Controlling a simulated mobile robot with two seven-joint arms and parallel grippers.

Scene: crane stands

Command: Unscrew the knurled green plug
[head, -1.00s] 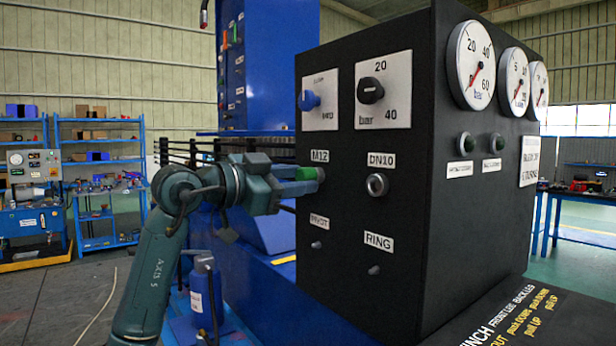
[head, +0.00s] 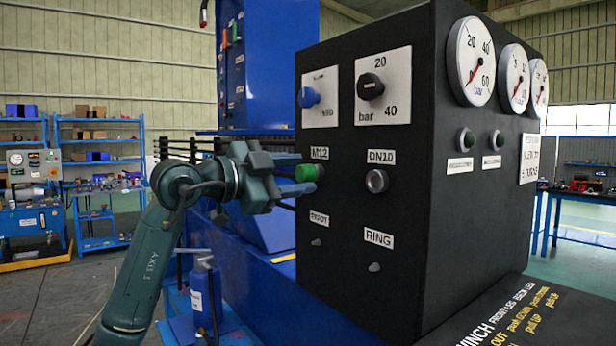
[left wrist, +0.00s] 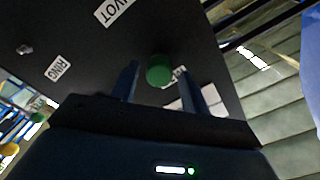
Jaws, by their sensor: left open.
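The knurled green plug (head: 307,173) sits at the panel below the M12 label, on the left part of the black panel face (head: 345,225). My left gripper (head: 303,172) is open, its fingers pointing at the panel. One finger is above the plug and one below it in the head view. In the left wrist view the round end of the plug (left wrist: 159,70) shows between the two spread fingers, with gaps on both sides. How deep the plug sits in its port is hard to tell. My right gripper is out of view.
A metal DN10 fitting (head: 376,181) is right of the plug. The PIVOT (head: 316,242) and RING (head: 374,267) studs are below. A blue knob (head: 308,97) and a black knob (head: 371,87) are above. Blue machine structure (head: 250,270) lies below my arm.

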